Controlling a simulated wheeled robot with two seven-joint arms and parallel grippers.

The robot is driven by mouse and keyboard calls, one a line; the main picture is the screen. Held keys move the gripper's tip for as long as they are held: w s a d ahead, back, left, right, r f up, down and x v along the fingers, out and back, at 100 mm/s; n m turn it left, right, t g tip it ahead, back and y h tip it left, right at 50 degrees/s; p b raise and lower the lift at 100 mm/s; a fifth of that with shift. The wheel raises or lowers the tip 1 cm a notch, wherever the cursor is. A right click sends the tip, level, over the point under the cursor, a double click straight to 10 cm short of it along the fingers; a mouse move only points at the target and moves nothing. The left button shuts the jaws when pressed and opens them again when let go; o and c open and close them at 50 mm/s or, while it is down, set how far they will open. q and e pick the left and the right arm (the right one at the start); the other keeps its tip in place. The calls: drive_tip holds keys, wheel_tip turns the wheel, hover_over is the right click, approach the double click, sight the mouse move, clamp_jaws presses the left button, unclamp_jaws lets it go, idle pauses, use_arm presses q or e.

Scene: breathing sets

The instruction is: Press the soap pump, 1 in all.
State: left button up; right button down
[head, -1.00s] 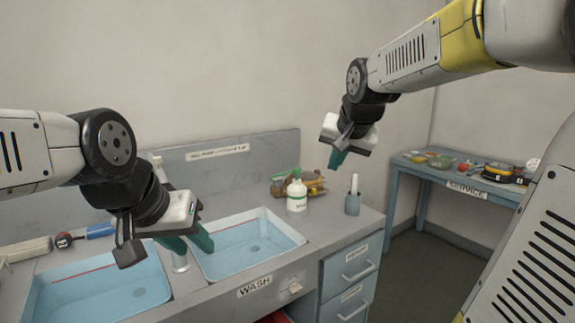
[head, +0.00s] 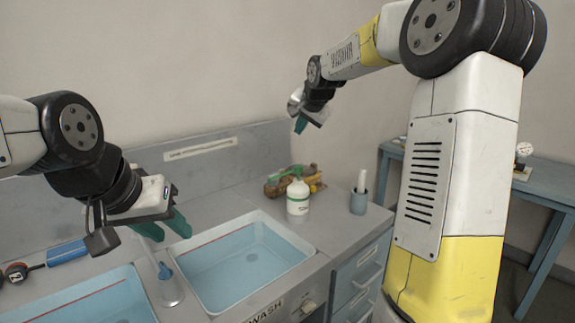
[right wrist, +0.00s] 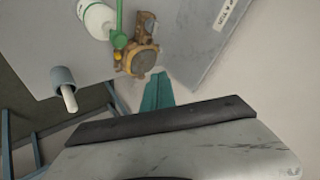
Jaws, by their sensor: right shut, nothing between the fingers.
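The soap pump is a white bottle (head: 298,200) with a small label. It stands upright on the grey counter behind the right basin's right corner, and part of it shows at the top of the right wrist view (right wrist: 95,15). My right gripper (head: 300,125) is shut and empty, with teal fingers pointing down. It is above and behind the bottle, clear of it; its fingertips show in the right wrist view (right wrist: 158,90). My left gripper (head: 165,228) is open and empty over the near left side of the right basin, away from the bottle.
A brown-yellow object with a green part (head: 290,182) lies close behind the bottle. A blue-grey cup (head: 359,203) holding a white stick stands to its right. Two water-filled basins (head: 235,265) take up the front. A blue side table (head: 545,180) stands at right.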

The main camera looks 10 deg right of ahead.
sight(300, 167)
idle(0.3)
drive_tip(key=shift+f, duration=4.35)
drive_tip(key=shift+f, duration=0.4)
drive_tip(key=shift+s+f, duration=0.15)
drive_tip(key=shift+f, duration=0.9)
drive_tip(key=shift+r, duration=1.4)
drive_tip(key=shift+r, duration=2.55)
